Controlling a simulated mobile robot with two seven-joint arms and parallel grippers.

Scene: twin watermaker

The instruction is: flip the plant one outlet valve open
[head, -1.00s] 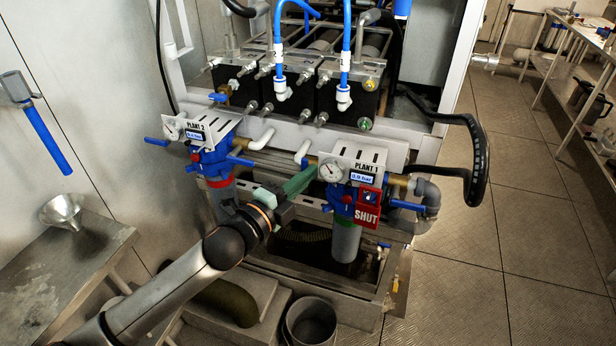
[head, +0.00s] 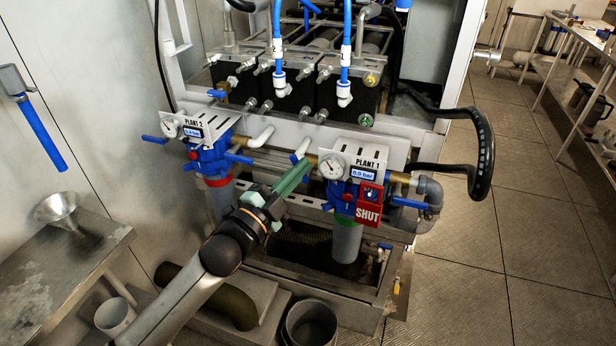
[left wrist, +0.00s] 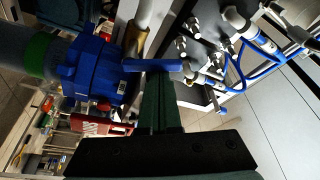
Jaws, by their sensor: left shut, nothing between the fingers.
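The plant one unit has a blue head (head: 344,195), a grey plate marked PLANT 1 (head: 370,160) with a gauge, and a red SHUT tag (head: 368,212) on its front. One blue lever (head: 408,202) sticks out at its right and another (head: 328,205) at its left; no label tells which is the outlet. My left gripper (head: 304,168) is shut and empty, its green fingers just left of the plate. In the left wrist view the fingertips (left wrist: 163,80) reach a blue lever (left wrist: 152,65) beside the blue head (left wrist: 98,70); I cannot tell whether they touch.
The plant two unit (head: 208,158) with its own blue levers stands to the left. A white frame rail (head: 385,150) and pipes run behind both. A bucket (head: 311,322) stands below, and a metal bench (head: 60,270) is at the left. The floor at the right is clear.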

